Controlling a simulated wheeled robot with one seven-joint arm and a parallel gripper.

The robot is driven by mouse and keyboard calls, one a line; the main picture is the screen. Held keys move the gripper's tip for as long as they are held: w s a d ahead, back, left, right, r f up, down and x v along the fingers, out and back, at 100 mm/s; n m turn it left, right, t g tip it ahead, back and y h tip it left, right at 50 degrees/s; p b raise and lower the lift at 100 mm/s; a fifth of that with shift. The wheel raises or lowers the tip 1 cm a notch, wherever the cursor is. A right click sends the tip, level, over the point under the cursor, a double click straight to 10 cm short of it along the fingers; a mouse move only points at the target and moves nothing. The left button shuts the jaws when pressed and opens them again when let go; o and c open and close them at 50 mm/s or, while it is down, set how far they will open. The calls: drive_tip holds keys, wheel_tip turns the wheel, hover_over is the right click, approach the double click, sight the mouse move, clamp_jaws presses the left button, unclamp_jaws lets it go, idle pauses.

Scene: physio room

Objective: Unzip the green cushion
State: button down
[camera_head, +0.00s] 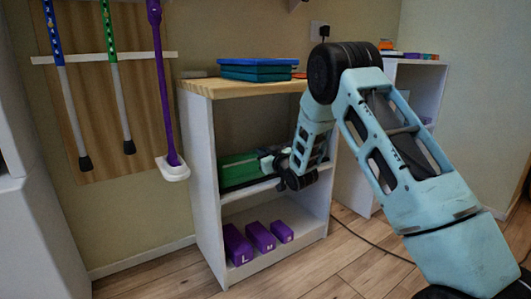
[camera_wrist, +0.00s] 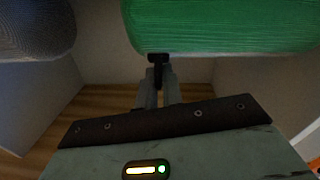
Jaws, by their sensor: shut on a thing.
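The green cushion (camera_head: 237,170) lies on the middle shelf of a white shelf unit. In the wrist view its ribbed green side (camera_wrist: 225,25) fills the top, with a pale band along its edge. My gripper (camera_head: 273,160) reaches into the shelf at the cushion's right part, and my wrist hides that end. In the wrist view my gripper (camera_wrist: 158,75) has its fingers close together at the cushion's edge. They are shut on a small dark piece, which looks like the zip pull (camera_wrist: 158,58). How far the zip is open cannot be told.
A grey rounded thing (camera_wrist: 35,28) is beside the cushion in the wrist view. Purple blocks (camera_head: 237,244) stand on the bottom shelf. Blue and teal boxes (camera_head: 257,70) lie on the wooden top (camera_head: 207,88). Shelf walls close in around my gripper. The floor in front is clear.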

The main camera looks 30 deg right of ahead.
drive_tip(key=p, duration=0.1)
hover_over(226, 180)
drive_tip(key=shift+f, duration=0.1)
idle(0.3)
drive_tip(key=c, duration=1.6)
unclamp_jaws()
drive_tip(key=shift+s, duration=0.1)
drive_tip(key=s+p, duration=0.5)
drive_tip(key=s, duration=1.2)
drive_tip(key=shift+s, duration=0.15)
